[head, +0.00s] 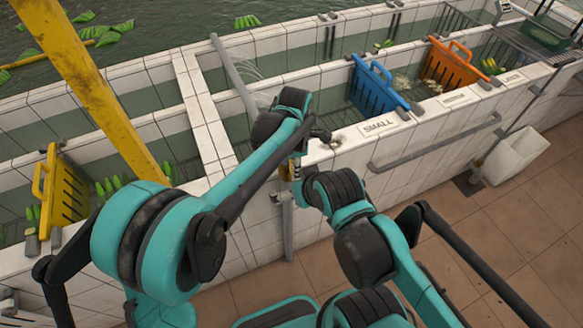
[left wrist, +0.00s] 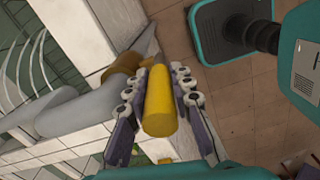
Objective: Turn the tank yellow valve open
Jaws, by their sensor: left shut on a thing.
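The yellow valve handle (left wrist: 160,105) shows in the left wrist view as a yellow bar running up the middle between the fingers. My left gripper (left wrist: 159,78) is shut on it, with a finger pad along each side. A brass-coloured fitting (left wrist: 122,80) is beside the handle, on a thick grey pipe (left wrist: 85,112). In the head view my left gripper (head: 294,168) is at the outer face of the tiled tank wall, mostly hidden by my arms. The handle is too hidden there to make out. My right gripper does not show.
The white-tiled tank wall (head: 217,150) runs across the head view, with a grey rail (head: 435,142) on its outer side. A yellow post (head: 95,90) rises at left.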

